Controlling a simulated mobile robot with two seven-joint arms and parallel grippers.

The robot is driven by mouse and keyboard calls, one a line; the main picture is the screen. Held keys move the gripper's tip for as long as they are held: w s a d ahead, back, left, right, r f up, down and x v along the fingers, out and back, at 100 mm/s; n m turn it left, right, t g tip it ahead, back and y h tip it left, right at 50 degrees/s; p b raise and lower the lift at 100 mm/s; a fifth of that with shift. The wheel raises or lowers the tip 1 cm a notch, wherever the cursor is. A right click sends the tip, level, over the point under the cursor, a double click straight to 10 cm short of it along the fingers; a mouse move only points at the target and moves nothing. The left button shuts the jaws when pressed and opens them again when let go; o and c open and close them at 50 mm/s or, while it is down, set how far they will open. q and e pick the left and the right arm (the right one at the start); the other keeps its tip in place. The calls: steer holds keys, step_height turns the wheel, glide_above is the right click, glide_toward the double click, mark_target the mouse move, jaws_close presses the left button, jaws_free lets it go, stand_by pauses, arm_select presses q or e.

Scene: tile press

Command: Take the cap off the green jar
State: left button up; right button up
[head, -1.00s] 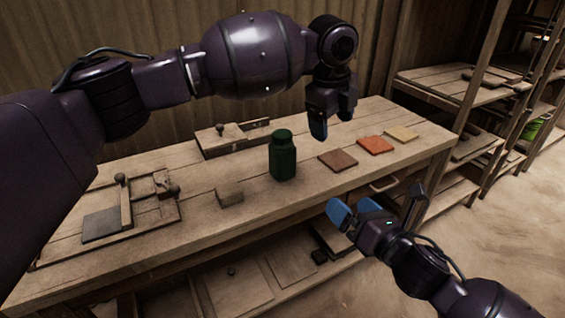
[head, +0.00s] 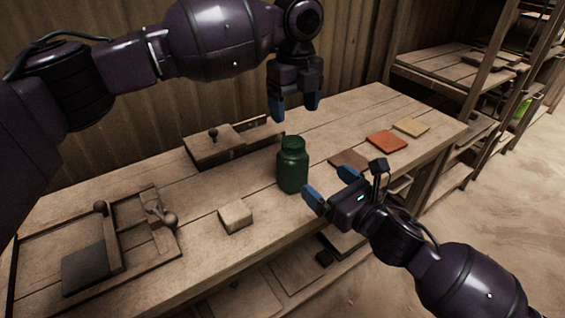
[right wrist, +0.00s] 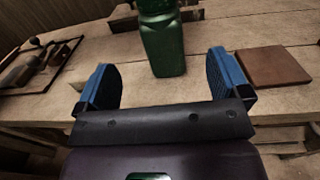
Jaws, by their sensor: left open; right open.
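The green jar (head: 292,172) stands upright on the wooden workbench, its green cap (head: 293,143) on top. In the right wrist view the jar (right wrist: 164,50) stands beyond and between my open fingers, with its top cut off by the frame. My right gripper (head: 330,186) is open and empty, close to the jar on its front right side, not around it. My left gripper (head: 296,108) is open and empty, pointing down above and slightly behind the jar, clear of the cap.
A brown tile (head: 350,159), an orange tile (head: 387,141) and a tan tile (head: 412,127) lie right of the jar. A pale block (head: 235,217) and a wooden press frame (head: 172,246) are to the left. A wooden box with a knob (head: 213,149) stands behind.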

mark_target(301, 162)
steer(key=shift+x, duration=5.4)
arm_select(q)
steer(key=shift+r, duration=0.1)
arm_select(e)
steer(key=c, duration=1.3)
arm_select(q)
steer(key=shift+c, duration=0.9)
arm_select(e)
steer(key=shift+c, duration=1.2)
arm_select(q)
steer(key=shift+s+f, duration=0.1)
steer(key=shift+f, duration=0.15)
arm_select(e)
jaws_close()
arm_select(q)
steer(key=m, duration=0.6)
steer(key=shift+d+r+m, duration=0.1)
steer(key=shift+m, duration=0.2)
steer(key=m, duration=0.3)
steer(key=shift+r+m, duration=0.1)
steer(key=shift+m, duration=0.3)
steer(key=m, duration=0.3)
steer(key=shift+f, duration=4)
